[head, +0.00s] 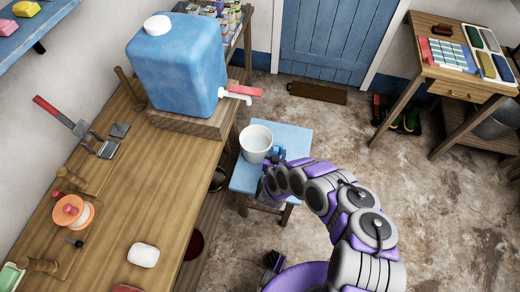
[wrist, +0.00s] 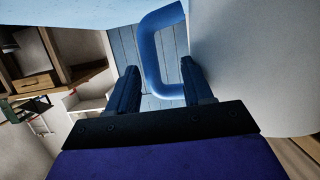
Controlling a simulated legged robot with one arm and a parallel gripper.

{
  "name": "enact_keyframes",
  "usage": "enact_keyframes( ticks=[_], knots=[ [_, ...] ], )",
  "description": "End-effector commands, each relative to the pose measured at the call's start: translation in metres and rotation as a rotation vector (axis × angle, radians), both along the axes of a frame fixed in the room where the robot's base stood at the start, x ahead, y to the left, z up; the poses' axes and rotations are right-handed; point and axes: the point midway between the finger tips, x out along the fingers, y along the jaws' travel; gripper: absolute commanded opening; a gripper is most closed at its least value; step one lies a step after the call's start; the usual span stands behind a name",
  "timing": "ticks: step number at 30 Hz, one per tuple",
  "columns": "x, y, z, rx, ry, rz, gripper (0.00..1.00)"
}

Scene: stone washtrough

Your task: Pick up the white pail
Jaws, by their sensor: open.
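The white pail (head: 256,142) stands upright on a small blue stool (head: 287,136) in the head view. In the wrist view, its pale wall (wrist: 255,65) fills the right side, and its blue loop handle (wrist: 153,50) shows in the middle. My gripper (head: 276,156) is at the pail's right side, by the handle. In the wrist view, my gripper (wrist: 157,75) is open, with one dark finger on each side of the handle's outer bar. The right finger overlaps the pail wall in view; I cannot tell whether they touch.
A wooden counter (head: 118,215) runs along the left, with a blue water container (head: 178,70) and its tap (head: 238,93) close to the pail. A wooden desk (head: 465,70) stands at the right. The stone floor (head: 410,195) between is mostly clear.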

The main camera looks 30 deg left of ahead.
Motion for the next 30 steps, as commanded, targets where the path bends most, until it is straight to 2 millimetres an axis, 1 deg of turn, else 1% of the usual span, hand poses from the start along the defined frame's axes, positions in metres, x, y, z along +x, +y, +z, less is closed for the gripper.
enact_keyframes(
  ticks=[5,9,13,16,21,30],
  knots=[
    [0.012,-0.002,-0.004,0.004,-0.003,-0.003,0.51],
    [0.031,0.001,-0.014,0.005,-0.005,-0.004,0.51],
    [0.045,0.006,-0.02,0.001,-0.002,-0.003,0.51],
    [0.049,0.008,-0.019,0.0,-0.003,-0.002,0.51],
    [0.049,0.007,-0.018,0.0,-0.002,-0.001,0.51],
    [0.049,0.005,-0.017,0.001,-0.002,-0.001,0.22]
  ],
)
